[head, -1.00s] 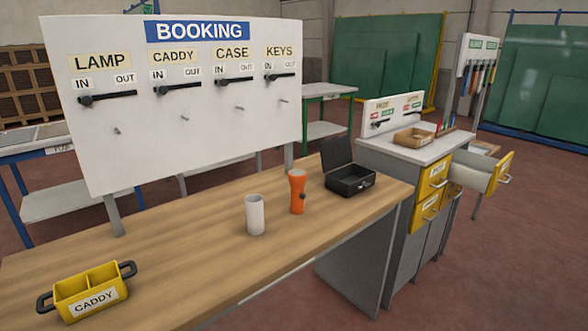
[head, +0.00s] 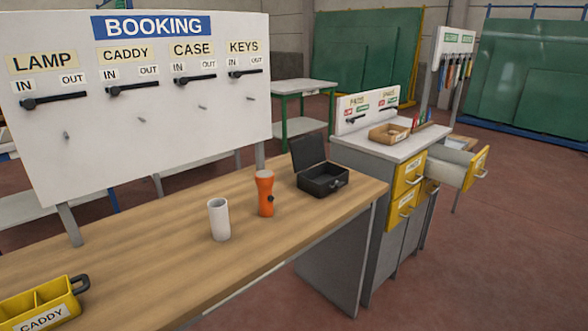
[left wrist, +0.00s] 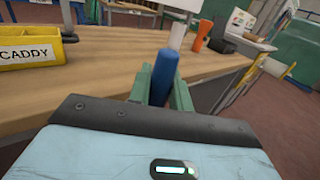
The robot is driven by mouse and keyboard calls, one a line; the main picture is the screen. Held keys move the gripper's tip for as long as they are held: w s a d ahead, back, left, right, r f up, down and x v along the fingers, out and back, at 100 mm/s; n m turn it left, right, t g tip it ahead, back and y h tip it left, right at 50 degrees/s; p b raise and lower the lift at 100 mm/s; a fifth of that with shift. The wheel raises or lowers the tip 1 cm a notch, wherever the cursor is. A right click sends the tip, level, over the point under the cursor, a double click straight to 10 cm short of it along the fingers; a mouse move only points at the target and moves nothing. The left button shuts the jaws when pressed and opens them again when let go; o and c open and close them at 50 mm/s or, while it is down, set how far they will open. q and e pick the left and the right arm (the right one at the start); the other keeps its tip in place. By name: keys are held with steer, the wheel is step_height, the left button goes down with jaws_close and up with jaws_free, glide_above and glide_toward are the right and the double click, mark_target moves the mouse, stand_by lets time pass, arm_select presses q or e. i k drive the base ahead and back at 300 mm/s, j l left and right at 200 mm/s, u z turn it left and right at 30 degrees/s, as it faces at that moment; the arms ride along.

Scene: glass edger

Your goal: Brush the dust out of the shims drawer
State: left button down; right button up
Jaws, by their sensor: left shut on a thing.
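An open drawer (head: 452,166) with a yellow front sticks out from the right side of the grey cabinet. Its label is not readable, and I cannot see dust inside it. The open drawer also shows at the upper right of the left wrist view (left wrist: 273,68). My left gripper (left wrist: 162,88) has green fingers and is shut on a blue handle (left wrist: 164,72) that points away from me. I cannot tell what the handle's far end carries. The gripper is in front of the wooden table, well away from the drawer. My right gripper is in neither view.
The wooden table (head: 150,262) holds a yellow caddy (head: 40,305), a white cup (head: 219,219), an orange torch (head: 265,194) and an open black case (head: 322,181). A cardboard tray (head: 389,133) sits on the cabinet (head: 375,160). The floor right of the cabinet is clear.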

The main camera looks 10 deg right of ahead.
mark_target(448, 159)
steer(key=i+l, duration=0.25)
steer(key=l, duration=0.35)
steer(key=i+l, duration=0.3)
steer(key=l, duration=0.3)
steer(key=i+l, duration=0.25)
steer(key=l, duration=0.35)
steer(key=i+l, duration=0.3)
steer(key=l, duration=0.3)
steer(key=i+l, duration=0.25)
steer(key=l, duration=0.4)
steer(key=i+l, duration=0.3)
steer(key=l, duration=0.3)
steer(key=i+l, duration=0.25)
steer(key=l, duration=0.35)
steer(key=i+l, duration=0.3)
steer(key=l, duration=0.3)
steer(key=z, duration=0.05)
